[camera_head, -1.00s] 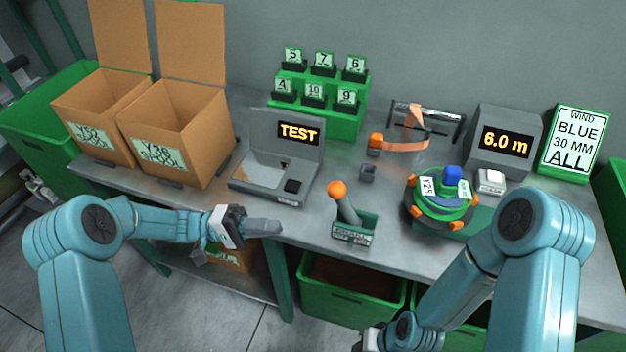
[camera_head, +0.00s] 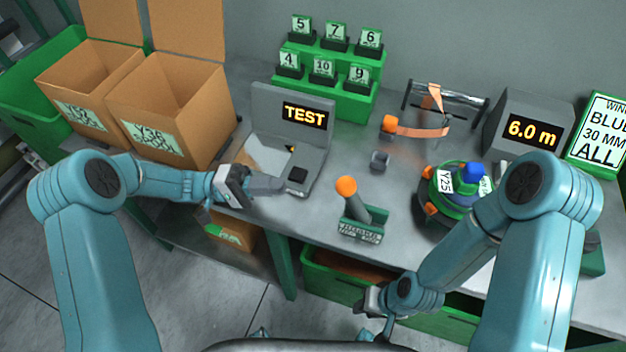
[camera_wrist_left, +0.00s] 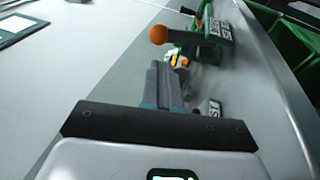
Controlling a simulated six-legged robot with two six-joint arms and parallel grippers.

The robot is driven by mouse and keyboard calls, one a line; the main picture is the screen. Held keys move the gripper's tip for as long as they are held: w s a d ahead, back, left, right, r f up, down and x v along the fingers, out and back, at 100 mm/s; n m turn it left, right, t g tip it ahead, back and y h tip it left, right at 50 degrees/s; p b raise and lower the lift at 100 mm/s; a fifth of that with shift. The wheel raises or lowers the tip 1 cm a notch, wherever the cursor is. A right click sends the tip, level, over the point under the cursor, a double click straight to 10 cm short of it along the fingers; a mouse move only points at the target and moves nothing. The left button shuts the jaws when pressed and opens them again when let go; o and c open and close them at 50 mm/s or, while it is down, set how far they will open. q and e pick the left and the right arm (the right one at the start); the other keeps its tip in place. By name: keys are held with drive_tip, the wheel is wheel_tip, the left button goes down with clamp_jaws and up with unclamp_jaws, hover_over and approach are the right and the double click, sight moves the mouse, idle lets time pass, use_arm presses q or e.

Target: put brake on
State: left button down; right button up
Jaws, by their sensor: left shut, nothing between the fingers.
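The brake lever has an orange ball knob (camera_head: 346,187) on a grey stick that leans left out of a small green base (camera_head: 362,229) with a label, near the table's front edge. My left gripper (camera_head: 280,185) is shut and empty, to the left of the knob and apart from it. In the left wrist view the shut fingers (camera_wrist_left: 163,75) point toward the lever, with the orange knob (camera_wrist_left: 158,34) just beyond their tips. My right gripper (camera_head: 372,300) is low in front of the table; its fingers are too unclear to judge.
The grey TEST device (camera_head: 290,140) stands behind my left gripper. A green and blue reel (camera_head: 447,190) with orange parts is right of the lever, partly behind my right arm. Cardboard boxes (camera_head: 165,110) stand at left. Green bins (camera_head: 325,280) are below the table.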

use_arm(q)
drive_tip(key=p+x, duration=0.2)
drive_tip(key=x, duration=0.8)
drive_tip(key=shift+s, duration=0.1)
wheel_tip(320, 180, up, 4)
drive_tip(key=m+t+y+p, duration=0.1)
drive_tip(key=y, duration=0.6)
hover_over(357, 208)
drive_tip(key=shift+r, duration=0.15)
drive_tip(key=d+y, duration=0.1)
drive_tip(key=s+d+y+p, duration=0.1)
drive_tip(key=d+y, duration=0.1)
drive_tip(key=shift+m+t, duration=0.4)
drive_tip(key=shift+s, duration=0.1)
